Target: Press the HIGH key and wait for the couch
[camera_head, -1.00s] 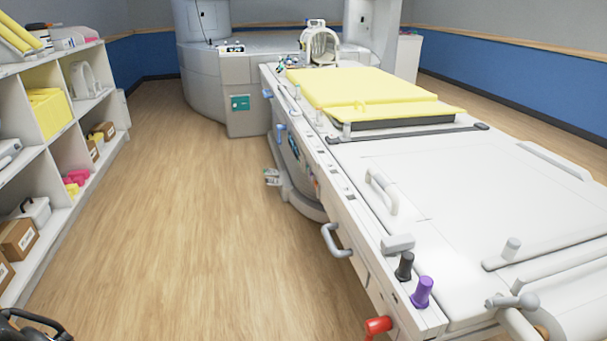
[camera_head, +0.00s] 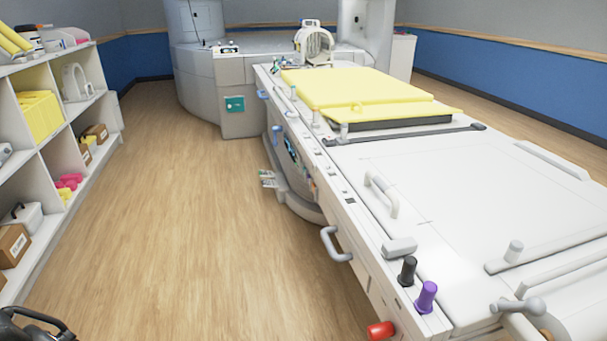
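The patient couch (camera_head: 440,190) runs from the front right toward the scanner (camera_head: 240,85) at the back, with yellow pads (camera_head: 355,90) on its far part. A dark control panel (camera_head: 291,148) shows on the couch's left side, about halfway along. It is small and steeply angled, so I cannot make out a HIGH key or its label. My gripper (camera_head: 35,325) is only partly in view, a dark shape at the bottom left corner. It is over the floor, well apart from the couch, and its fingers cannot be made out.
White shelves (camera_head: 50,150) with boxes and yellow items line the left. Wooden floor (camera_head: 180,200) lies clear between shelves and couch. A grey handle (camera_head: 333,245) and a red knob (camera_head: 381,330) stick out from the couch's side. Black and purple knobs (camera_head: 426,297) stand on its near corner.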

